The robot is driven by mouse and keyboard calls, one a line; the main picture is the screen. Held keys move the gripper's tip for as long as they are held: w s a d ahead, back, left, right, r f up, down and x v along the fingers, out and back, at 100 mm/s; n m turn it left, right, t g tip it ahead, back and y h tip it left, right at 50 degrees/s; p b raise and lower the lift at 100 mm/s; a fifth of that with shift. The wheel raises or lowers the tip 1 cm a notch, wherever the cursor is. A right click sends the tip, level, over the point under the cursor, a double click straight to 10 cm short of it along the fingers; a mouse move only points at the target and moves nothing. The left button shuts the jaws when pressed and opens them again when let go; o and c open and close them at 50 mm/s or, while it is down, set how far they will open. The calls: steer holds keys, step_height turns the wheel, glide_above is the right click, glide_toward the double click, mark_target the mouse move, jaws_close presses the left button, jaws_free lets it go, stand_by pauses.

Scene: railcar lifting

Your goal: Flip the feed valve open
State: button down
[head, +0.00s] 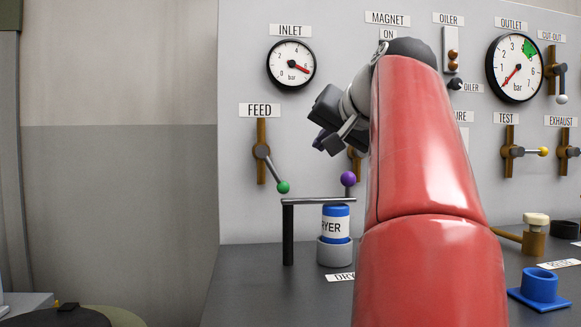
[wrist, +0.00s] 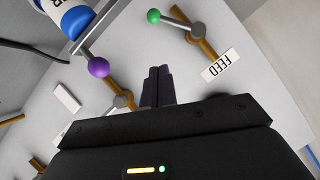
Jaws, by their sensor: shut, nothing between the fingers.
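The feed valve (head: 262,152) sits on the panel under the FEED label (head: 259,110). Its brown pipe runs upright, and its grey lever slants down to the right, ending in a green knob (head: 283,187). In the wrist view the green knob (wrist: 153,16) and the FEED label (wrist: 222,65) lie beyond the fingers. My gripper (head: 322,142) is right of the feed valve and above the green knob, apart from both. Its fingers (wrist: 157,73) are shut and empty. My red arm hides the panel's middle.
A purple knob (head: 348,179) on a neighbouring valve's lever is close below my gripper; it also shows in the wrist view (wrist: 98,67). Below stands a blue-and-white dryer canister (head: 335,223) beside a dark post with a bar (head: 288,235). The panel left of the feed valve is bare.

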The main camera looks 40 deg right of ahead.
glide_toward(284, 183)
steer(key=w+d+r, duration=0.2)
steer(key=w+d, duration=0.2)
steer(key=f, duration=0.1)
steer(key=w+a+f+b, duration=0.1)
steer(key=w+f+b, duration=0.1)
steer(key=shift+w+a+f, duration=0.15)
steer(key=shift+a+f, duration=0.15)
steer(key=shift+f, duration=0.05)
steer(key=shift+w+a+f, duration=0.25)
steer(key=shift+a+f, duration=0.3)
steer(key=shift+f, duration=0.15)
steer(key=shift+r, duration=0.1)
